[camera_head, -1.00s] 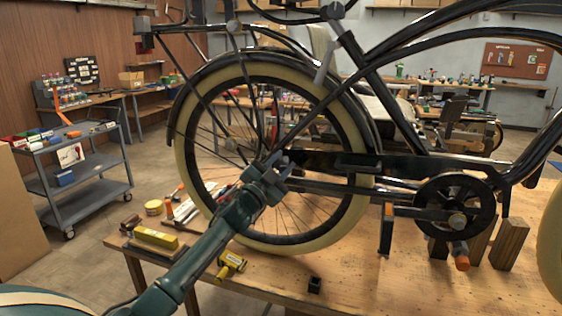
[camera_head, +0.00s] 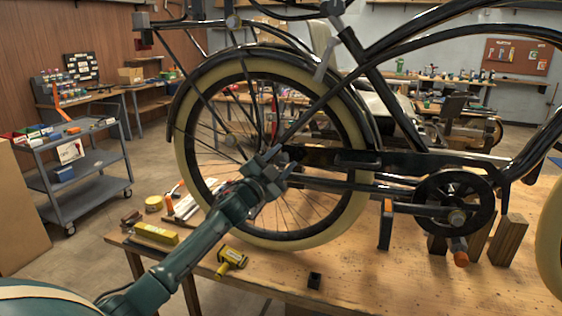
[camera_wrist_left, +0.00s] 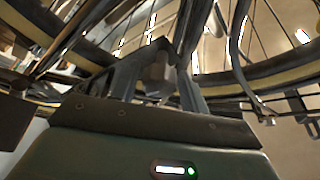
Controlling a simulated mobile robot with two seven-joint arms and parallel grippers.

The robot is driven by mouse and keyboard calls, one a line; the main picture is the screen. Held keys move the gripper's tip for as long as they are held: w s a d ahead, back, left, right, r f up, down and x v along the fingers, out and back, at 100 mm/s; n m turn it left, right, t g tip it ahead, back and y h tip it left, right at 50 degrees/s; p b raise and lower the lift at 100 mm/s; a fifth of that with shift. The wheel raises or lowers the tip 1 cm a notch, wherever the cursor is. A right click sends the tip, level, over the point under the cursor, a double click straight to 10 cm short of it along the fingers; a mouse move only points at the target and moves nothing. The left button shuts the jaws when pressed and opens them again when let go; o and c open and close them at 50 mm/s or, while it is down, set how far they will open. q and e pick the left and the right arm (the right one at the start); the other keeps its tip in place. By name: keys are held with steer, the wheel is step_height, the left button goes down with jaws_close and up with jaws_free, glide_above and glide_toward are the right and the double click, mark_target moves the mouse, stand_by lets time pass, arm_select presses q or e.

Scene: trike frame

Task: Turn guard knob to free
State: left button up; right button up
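The black bike frame (camera_head: 335,160) with its chain guard stands over the workbench, its rear wheel (camera_head: 184,150) at the left. My left gripper (camera_head: 283,162) is at the rear hub, beside the rear end of the guard. In the left wrist view, its two fingers (camera_wrist_left: 158,88) stand apart on either side of a small grey block-like part (camera_wrist_left: 158,72), possibly the guard knob. I cannot tell whether the fingers touch it. The knob is not clearly made out in the head view, where the gripper covers the hub area. My right gripper is not in view.
The crank (camera_head: 455,212) is at the right. Spokes and frame tubes crowd the gripper. A grey cart (camera_head: 80,175) stands left.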

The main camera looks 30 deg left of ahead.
arm_select(q)
steer(key=shift+o, duration=0.7)
steer(key=shift+s+f, duration=0.15)
steer(key=shift+s, duration=0.05)
steer(key=b+v, duration=0.3)
steer(key=v, duration=0.9)
steer(key=shift+s, duration=0.4)
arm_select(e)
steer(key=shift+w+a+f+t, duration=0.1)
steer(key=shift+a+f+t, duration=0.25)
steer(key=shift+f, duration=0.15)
